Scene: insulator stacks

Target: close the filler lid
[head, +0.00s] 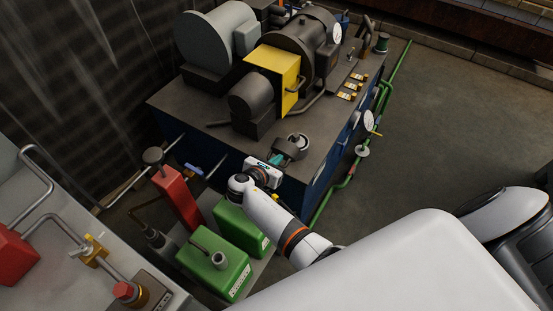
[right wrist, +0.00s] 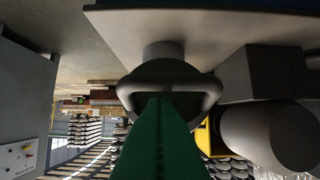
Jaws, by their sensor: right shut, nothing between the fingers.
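The filler (head: 288,148) is a short grey neck with a dark round lid, near the front edge of the machine's top. In the right wrist view, which looks upside down, the dark lid (right wrist: 132,92) has a grey looped handle and sits against the grey neck (right wrist: 163,51). I cannot tell the lid's exact angle. My right gripper (head: 277,160) is just in front of the filler, with teal fingers shut and empty. Its green fingers (right wrist: 160,125) cover the lid's middle in the right wrist view; contact is unclear. My left gripper is out of view.
Green cans (head: 216,264) and a red can (head: 178,195) stand below, left of my arm. Green pipes (head: 333,194) run along the machine's right side; the floor beyond is clear.

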